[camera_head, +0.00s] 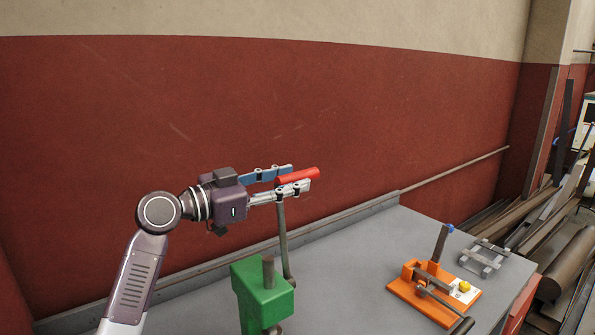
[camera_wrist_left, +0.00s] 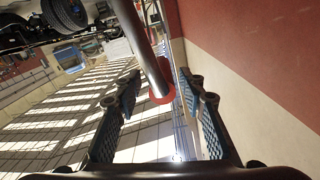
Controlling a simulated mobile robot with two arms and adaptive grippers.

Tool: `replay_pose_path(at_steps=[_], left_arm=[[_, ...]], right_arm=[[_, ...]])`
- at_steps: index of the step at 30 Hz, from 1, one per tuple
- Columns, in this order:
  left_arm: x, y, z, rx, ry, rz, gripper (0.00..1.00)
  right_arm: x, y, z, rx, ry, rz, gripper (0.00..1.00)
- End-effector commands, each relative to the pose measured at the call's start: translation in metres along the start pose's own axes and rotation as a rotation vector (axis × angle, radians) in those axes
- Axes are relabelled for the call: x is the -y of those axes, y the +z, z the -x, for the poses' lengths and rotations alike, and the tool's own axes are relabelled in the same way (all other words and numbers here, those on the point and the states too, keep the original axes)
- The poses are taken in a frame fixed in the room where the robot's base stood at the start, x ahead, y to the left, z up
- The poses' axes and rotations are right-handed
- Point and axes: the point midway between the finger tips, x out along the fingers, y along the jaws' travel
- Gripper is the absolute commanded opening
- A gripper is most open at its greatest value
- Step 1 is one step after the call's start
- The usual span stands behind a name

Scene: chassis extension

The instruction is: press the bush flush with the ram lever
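The green press (camera_head: 262,298) stands on the table's near part, with a grey ram (camera_head: 268,270) sticking up from its top. Its ram lever (camera_head: 282,238) is a grey rod rising nearly upright to a red grip (camera_head: 303,175). My left gripper (camera_head: 298,177) is level with the grip, one finger on each side of it. In the left wrist view, the rod and the red grip's end (camera_wrist_left: 161,94) lie between the spread fingers (camera_wrist_left: 165,82), with gaps visible on both sides. I cannot make out the bush. My right gripper is not in view.
A red wall backs the table. Pipes and bars (camera_head: 560,240) lie beyond its right edge.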

Motion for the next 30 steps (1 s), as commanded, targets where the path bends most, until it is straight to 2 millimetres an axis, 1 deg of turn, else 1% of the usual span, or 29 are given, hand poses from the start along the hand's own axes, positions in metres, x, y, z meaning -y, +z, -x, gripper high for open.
replay_pose_path(at_steps=[1, 6, 15, 25, 30], left_arm=[[0.000, -0.003, -0.008, -0.001, 0.002, 0.003, 0.37], [0.000, -0.001, -0.022, 0.000, 0.000, 0.001, 0.37], [0.000, 0.001, -0.024, 0.000, -0.001, -0.001, 0.37], [0.000, 0.001, -0.024, 0.000, -0.001, -0.001, 0.01], [0.001, 0.001, -0.024, 0.000, -0.001, -0.001, 0.00]], right_arm=[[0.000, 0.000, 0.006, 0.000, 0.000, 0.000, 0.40], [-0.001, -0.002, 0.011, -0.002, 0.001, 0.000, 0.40], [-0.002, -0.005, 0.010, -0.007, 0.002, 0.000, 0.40], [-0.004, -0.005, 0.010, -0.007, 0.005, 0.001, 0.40], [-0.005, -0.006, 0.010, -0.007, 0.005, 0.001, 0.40]])
